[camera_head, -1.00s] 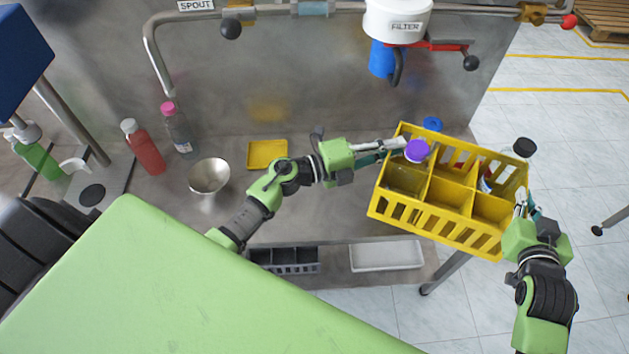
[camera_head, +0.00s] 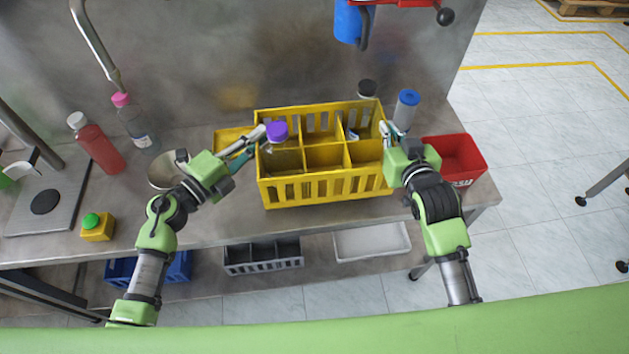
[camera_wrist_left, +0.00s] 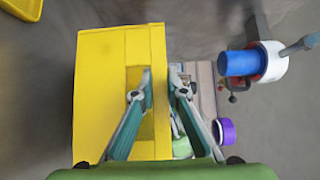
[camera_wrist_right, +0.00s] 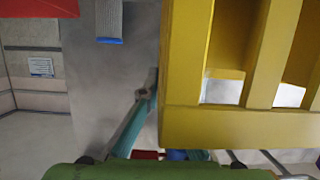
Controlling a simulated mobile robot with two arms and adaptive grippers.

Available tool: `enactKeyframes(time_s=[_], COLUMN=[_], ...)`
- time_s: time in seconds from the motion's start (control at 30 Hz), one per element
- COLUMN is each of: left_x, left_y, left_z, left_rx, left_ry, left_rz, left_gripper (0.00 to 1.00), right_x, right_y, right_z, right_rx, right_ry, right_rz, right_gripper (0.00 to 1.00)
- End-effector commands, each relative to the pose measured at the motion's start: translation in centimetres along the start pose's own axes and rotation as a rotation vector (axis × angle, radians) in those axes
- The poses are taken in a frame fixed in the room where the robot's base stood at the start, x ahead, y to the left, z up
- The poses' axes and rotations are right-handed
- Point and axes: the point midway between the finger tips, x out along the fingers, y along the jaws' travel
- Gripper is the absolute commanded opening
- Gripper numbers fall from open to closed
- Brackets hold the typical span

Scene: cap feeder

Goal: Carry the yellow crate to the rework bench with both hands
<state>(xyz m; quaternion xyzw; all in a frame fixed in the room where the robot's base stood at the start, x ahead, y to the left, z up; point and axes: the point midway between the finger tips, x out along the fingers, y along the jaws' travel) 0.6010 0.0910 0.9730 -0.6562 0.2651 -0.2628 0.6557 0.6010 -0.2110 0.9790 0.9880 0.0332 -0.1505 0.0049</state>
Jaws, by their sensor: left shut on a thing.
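The yellow crate (camera_head: 325,190), divided into several compartments, is in front of me at the bench (camera_head: 140,225). I cannot tell whether it hovers or rests. My right gripper (camera_head: 388,137) is at the crate's right wall. One finger shows beside the wall in the right wrist view; the other is hidden.
A blue-capped bottle (camera_head: 406,108) and a red bin (camera_head: 458,150) stand right of the crate. A grey crate (camera_head: 262,257) and white tray (camera_head: 372,240) are below.

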Motion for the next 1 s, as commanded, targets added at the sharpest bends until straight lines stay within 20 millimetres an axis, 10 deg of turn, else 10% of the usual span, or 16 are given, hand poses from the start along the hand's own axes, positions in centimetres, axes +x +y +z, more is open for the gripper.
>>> enactKeyframes(time_s=[1.0], left_x=[0.0], left_y=[1.9], left_z=[0.1], left_rx=[0.001], left_ry=[-0.001], left_rz=[-0.004], left_gripper=[0.0], right_x=[0.6], right_y=[0.1], right_z=[1.7], right_rx=[0.0], right_ry=[0.006], right_rz=[0.001], right_gripper=[0.0])
